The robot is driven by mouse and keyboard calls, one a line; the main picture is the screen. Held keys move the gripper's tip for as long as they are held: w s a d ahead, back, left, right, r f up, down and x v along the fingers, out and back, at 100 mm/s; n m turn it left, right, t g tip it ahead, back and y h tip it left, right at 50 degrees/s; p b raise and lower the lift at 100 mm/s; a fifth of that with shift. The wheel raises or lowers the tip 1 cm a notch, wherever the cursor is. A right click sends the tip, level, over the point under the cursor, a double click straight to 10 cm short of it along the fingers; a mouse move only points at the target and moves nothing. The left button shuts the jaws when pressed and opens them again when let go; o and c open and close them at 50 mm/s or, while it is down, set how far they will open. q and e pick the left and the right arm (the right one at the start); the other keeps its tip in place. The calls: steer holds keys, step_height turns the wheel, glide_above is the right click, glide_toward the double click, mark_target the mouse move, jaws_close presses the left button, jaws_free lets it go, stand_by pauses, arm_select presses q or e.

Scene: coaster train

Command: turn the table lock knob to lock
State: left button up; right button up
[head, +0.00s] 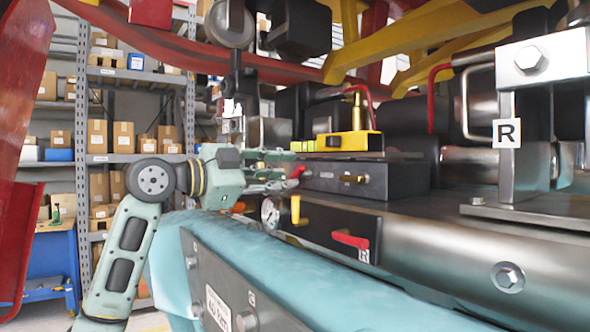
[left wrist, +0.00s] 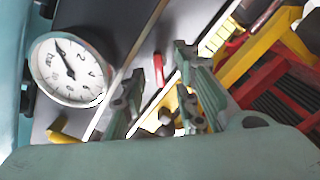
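A small red knob (head: 298,172) sticks out from the left end of a dark control box (head: 335,181). I cannot read a lock label on it. My left gripper (head: 286,171) is at this end of the box with its fingers apart, and the knob appears between or just beyond the fingertips. In the left wrist view the red knob (left wrist: 158,68) shows in the gap between the two fingers of the left gripper (left wrist: 157,72). Contact cannot be told. My right gripper is not in view.
Below the box are a round gauge (head: 270,213), a yellow lever (head: 295,209) and a red lever (head: 350,240) marked R. A yellow block (head: 348,141) sits on top. A teal padded beam (head: 290,262) runs along the front. Shelves with cartons (head: 124,137) stand behind left.

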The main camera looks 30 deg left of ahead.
mark_target(293, 175)
arm_select(q)
steer(key=x, duration=0.3)
steer(key=shift+w+d+p, duration=0.15)
steer(key=shift+w+p, duration=0.15)
steer(key=shift+p, duration=0.05)
steer(key=shift+s, duration=0.1)
steer(key=shift+c, duration=0.3)
jaws_close()
